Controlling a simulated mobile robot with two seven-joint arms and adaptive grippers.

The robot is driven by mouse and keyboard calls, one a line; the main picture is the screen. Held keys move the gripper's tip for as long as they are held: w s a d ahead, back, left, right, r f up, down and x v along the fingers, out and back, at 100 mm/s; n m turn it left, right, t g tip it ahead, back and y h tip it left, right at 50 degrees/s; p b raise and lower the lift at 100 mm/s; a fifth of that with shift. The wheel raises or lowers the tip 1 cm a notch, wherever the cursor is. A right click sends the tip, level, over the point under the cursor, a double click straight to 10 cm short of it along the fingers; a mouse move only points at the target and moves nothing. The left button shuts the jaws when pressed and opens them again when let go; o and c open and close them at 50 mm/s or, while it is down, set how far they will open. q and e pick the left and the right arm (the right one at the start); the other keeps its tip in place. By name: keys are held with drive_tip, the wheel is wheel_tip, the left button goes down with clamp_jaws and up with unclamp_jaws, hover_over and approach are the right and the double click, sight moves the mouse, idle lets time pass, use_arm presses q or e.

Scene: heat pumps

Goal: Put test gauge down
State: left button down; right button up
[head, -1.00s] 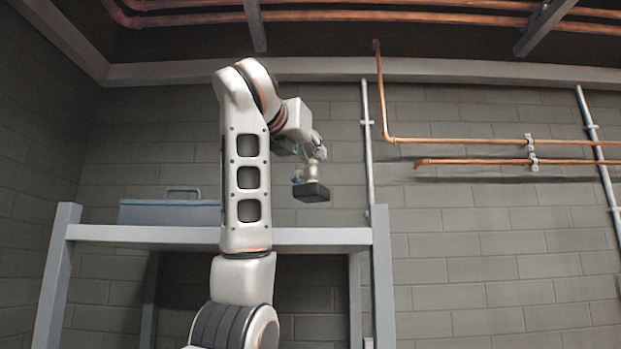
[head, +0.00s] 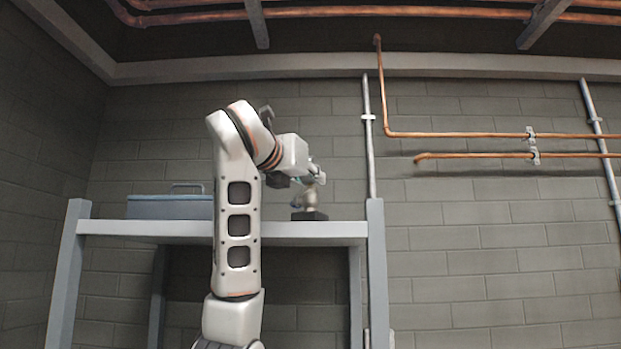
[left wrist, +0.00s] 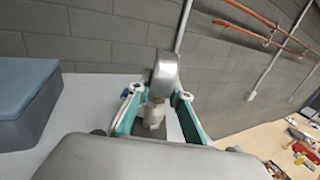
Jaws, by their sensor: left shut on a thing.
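The test gauge (head: 309,207), with a pale body and a dark flat base, stands upright at the right part of the grey shelf top (head: 330,229). Its base looks level with the shelf surface; I cannot tell for sure whether it touches. In the left wrist view the gauge (left wrist: 164,75) shows a rounded silver head, with its pale body below. My left gripper (head: 316,174) is shut on the gauge near its top, and its teal-lined fingers (left wrist: 158,97) lie on both sides of it. My right gripper is not in view.
A blue-grey toolbox (head: 170,207) with a handle sits on the shelf to the left, partly behind my arm. The shelf's right post (head: 376,260) rises near the gauge. Copper pipes (head: 470,135) run along the wall. The left wrist view shows a wooden surface with tools (left wrist: 290,150) lower right.

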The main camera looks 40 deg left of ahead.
use_arm(q)
drive_tip(key=c, duration=2.1)
unclamp_jaws()
drive_tip(key=shift+d+f, duration=0.1)
drive_tip(key=shift+f, duration=0.05)
drive_tip(key=shift+o, duration=1.3)
drive_tip(key=shift+w+d, duration=0.1)
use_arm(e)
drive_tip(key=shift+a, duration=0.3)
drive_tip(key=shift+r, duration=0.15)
